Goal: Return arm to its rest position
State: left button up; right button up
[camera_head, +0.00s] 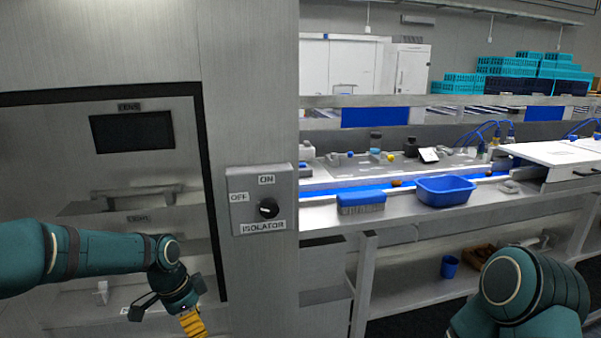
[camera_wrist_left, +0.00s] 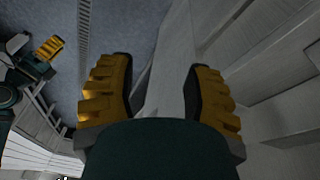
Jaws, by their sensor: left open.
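My left arm (camera_head: 100,250) reaches in from the left in front of the steel panel. Its gripper (camera_head: 192,320) hangs low there, with one ribbed yellow finger showing at the picture's bottom edge. In the left wrist view the two yellow fingers of the left gripper (camera_wrist_left: 160,85) stand wide apart, with no object held between them. A pale grey bar-like surface shows beyond the gap. My right arm (camera_head: 530,295) is folded at the lower right, its gripper outside the head view. A small yellow-fingered gripper (camera_wrist_left: 48,48), apparently my right one, shows at the wrist view's left edge.
The steel panel carries an isolator switch (camera_head: 268,208). To the right is a bench with a blue-topped brush (camera_head: 361,200), a blue tub (camera_head: 446,201) and a conveyor. A blue cup (camera_head: 450,266) stands on the lower shelf. Teal crates (camera_head: 505,66) are stacked behind.

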pick_arm(q)
jog(key=s+d+f+n+h+b, duration=0.1)
jog(key=s+d+f+n, duration=0.4)
jog(key=f, duration=0.4)
jog(key=s+d+f+n+h, duration=0.1)
jog(key=s+d+f+n, duration=0.1)
jog(key=s+d+f, duration=0.5)
jog(key=s+d+f+n+t, duration=0.1)
jog(key=s+f+n, duration=0.5)
jog(key=f, duration=0.3)
jog(key=shift+s+f+n+b, duration=0.2)
jog(key=shift+s+n+b, duration=0.2)
jog(key=shift+s+b, duration=0.1)
pick_arm(e)
jog(key=shift+s+d+f, duration=0.1)
jog(key=shift+s+f, duration=0.2)
jog(key=shift+f, duration=0.2)
jog(key=shift+s+f, duration=0.25)
jog(key=shift+f, duration=0.25)
